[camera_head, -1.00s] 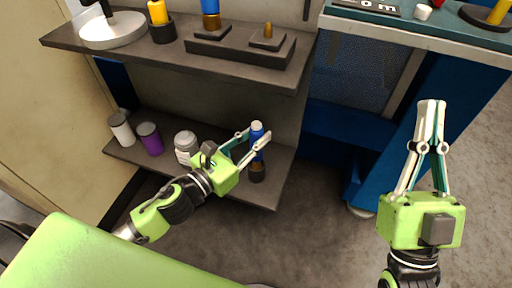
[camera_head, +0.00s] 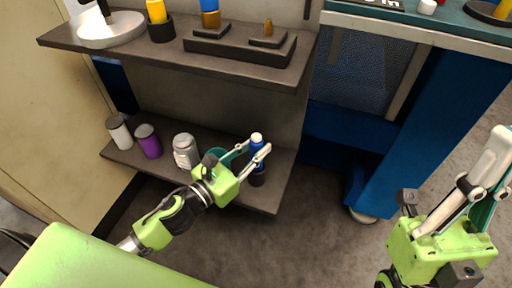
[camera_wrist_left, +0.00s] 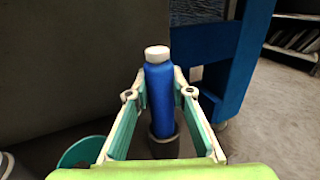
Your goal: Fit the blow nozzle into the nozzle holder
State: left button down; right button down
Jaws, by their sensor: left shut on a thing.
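The blow nozzle, a blue cylinder with a white tip (camera_head: 256,138), stands upright over the lower shelf. It also shows in the left wrist view (camera_wrist_left: 160,100). My left gripper (camera_head: 258,148) is shut on it, one finger on each side. The nozzle holder, a dark round cup (camera_head: 257,180), is on the lower shelf near its right end. In the left wrist view the nozzle's lower end is inside the holder (camera_wrist_left: 165,148); how deep is hidden. My right gripper (camera_head: 501,142) is raised at the right edge, away from both; its finger opening is unclear.
A grey jar (camera_head: 185,152), a purple can (camera_head: 149,143) and a white can (camera_head: 118,132) stand left on the lower shelf. A teal round thing (camera_wrist_left: 85,152) lies beside my left gripper. The upper shelf (camera_head: 75,42) overhangs behind. A blue bench (camera_head: 400,160) stands right.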

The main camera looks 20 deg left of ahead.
pick_arm(q)
jog(key=shift+f, duration=0.15)
jog(key=c, duration=1.8)
grip_release()
